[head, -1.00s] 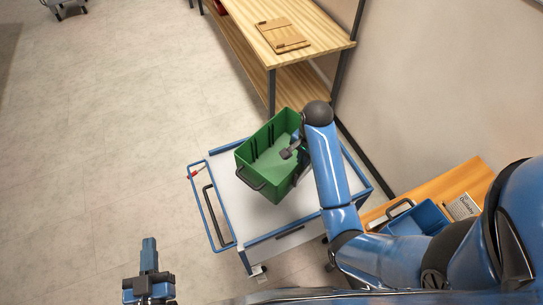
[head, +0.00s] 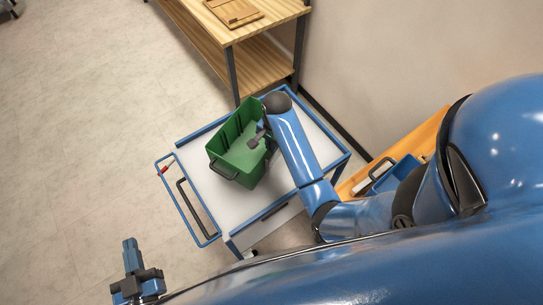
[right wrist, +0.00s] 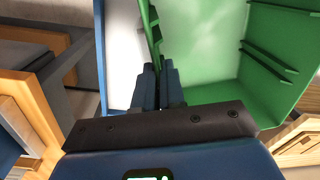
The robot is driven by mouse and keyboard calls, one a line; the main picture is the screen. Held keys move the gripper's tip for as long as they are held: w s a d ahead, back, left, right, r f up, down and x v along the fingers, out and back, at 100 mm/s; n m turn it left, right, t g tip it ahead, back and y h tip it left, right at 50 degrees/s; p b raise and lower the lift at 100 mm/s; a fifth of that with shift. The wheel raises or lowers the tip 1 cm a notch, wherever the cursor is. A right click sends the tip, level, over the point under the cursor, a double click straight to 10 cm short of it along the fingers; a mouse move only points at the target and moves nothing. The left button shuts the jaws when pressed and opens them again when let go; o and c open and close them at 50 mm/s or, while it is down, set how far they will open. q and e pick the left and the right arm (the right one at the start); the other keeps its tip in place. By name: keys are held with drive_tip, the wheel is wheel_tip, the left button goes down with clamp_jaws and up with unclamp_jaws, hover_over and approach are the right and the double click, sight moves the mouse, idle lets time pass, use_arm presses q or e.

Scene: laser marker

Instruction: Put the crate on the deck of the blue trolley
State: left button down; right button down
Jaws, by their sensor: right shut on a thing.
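The green crate (head: 224,146) is over the white deck of the blue trolley (head: 205,184) in the head view, turned at an angle to the trolley's edges. I cannot tell whether it touches the deck. My right gripper (head: 264,139) is shut on the crate's right wall. In the right wrist view the right gripper's fingers (right wrist: 157,84) close on the wall of the crate (right wrist: 212,45), with white deck (right wrist: 122,60) beside it. My left gripper (head: 135,270) is at the lower left of the head view, away from the trolley; its jaw gap is unclear.
A wooden shelf unit (head: 205,45) with a wooden board (head: 233,11) on top stands behind the trolley. An orange-brown bench (head: 428,140) with a blue bin (head: 402,172) is on the right by the wall.

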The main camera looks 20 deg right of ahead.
wheel_tip(320, 180, down, 3)
drive_tip(key=shift+s+f, duration=0.15)
drive_tip(key=shift+f, duration=2.3)
drive_tip(key=c, duration=1.2)
unclamp_jaws()
